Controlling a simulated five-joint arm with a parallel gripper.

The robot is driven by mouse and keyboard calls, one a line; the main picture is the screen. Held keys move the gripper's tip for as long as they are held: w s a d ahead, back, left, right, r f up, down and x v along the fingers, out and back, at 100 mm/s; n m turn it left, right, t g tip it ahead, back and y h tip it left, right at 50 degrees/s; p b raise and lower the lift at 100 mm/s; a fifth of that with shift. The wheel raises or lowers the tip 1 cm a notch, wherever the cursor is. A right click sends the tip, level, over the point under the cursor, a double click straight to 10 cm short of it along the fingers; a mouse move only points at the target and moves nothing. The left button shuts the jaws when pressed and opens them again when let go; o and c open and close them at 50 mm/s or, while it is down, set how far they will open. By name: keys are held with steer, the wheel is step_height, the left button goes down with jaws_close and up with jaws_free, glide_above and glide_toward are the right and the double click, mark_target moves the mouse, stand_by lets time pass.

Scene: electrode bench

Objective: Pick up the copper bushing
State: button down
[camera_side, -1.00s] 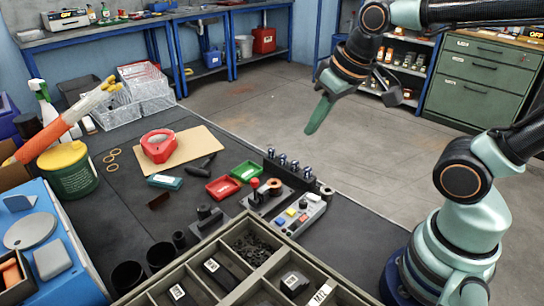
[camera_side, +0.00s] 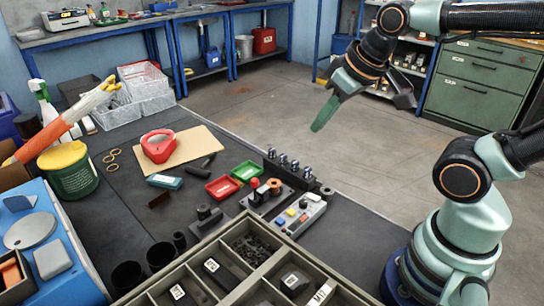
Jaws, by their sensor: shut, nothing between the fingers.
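A small copper-coloured ring, which looks like the copper bushing (camera_side: 275,185), sits on a dark fixture in the middle of the bench. A red-topped part stands just left of it. My gripper (camera_side: 322,117) is well above and to the right of the bushing, apart from it. It points down and to the left, with a green finger toward the bench. It is shut and empty. Nothing hides the top of the bushing.
A row of metal-tipped posts (camera_side: 282,160) stands behind the bushing. A grey box with coloured buttons (camera_side: 299,214) is in front. Red (camera_side: 222,187) and green (camera_side: 246,171) trays lie to the left. A compartment tray (camera_side: 203,257) fills the front. The mat's right side is clear.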

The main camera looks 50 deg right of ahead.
steer(key=shift+c, duration=1.5)
jaws_free()
steer(key=m+g, duration=0.6)
steer(key=m, duration=1.5)
glide_above(274, 187)
steer(key=w+d, duration=0.1)
step_height(274, 187, down, 11)
step_height(274, 187, down, 12)
steer(key=shift+d+r, duration=0.1)
steer(key=shift+r, duration=0.05)
